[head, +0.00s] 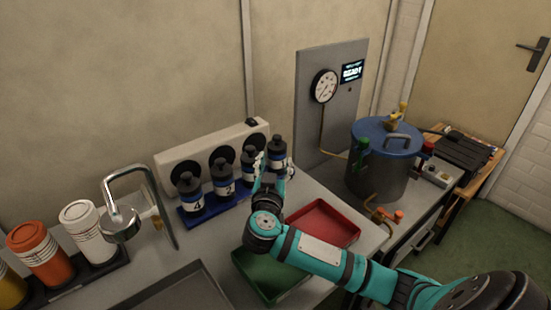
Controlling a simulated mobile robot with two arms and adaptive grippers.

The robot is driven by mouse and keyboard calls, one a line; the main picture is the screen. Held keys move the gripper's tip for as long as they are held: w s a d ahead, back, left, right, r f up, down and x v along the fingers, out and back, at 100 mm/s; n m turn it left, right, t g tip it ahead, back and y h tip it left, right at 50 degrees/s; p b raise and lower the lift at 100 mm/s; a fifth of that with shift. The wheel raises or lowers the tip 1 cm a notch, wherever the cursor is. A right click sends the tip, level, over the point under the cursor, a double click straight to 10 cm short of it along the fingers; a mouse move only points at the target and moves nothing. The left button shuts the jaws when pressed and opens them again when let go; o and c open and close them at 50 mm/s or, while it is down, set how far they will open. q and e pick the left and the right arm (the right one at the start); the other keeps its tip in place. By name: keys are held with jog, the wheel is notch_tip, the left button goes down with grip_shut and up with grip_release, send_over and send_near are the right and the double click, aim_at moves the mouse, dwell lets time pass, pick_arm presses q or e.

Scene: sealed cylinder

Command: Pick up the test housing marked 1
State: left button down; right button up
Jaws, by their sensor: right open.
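Several dark housings with white labels stand upright in a row on a blue rack (208,215). The housing marked 4 (188,188) is at the left end, and the housing marked 2 (222,172) is to its right. A third housing (249,160) and a right-end housing (277,150) follow. Their numbers are too small or covered to read, so I cannot tell which is marked 1. My right gripper (272,166) is open at the two right-hand housings, its fingers pointing up and away. It partly covers them; whether it touches either is unclear. My left gripper is not in view.
A red tray (322,222) and a green tray (262,278) lie on the bench near my right arm. A white panel (180,155) with black discs stands behind the rack. A blue-lidded vessel (380,175) stands right; a metal faucet (118,215) and striped containers (40,255) are left.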

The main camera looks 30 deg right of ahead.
aim_at(277, 141)
jog(key=x, duration=0.6)
jog(key=shift+w+f, duration=0.15)
jog(key=shift+x, duration=1.1)
jog(key=shift+w+d, duration=0.1)
jog(key=shift+w, duration=0.2)
jog(key=x, duration=0.3)
jog(key=shift+w+f+b, duration=0.15)
jog(key=shift+w+b, duration=0.25)
jog(key=shift+w, duration=0.05)
jog(key=shift+w+d, duration=0.35)
jog(key=shift+w, duration=0.05)
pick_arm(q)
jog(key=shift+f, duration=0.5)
pick_arm(e)
grip_shut()
jog(key=shift+a, duration=0.1)
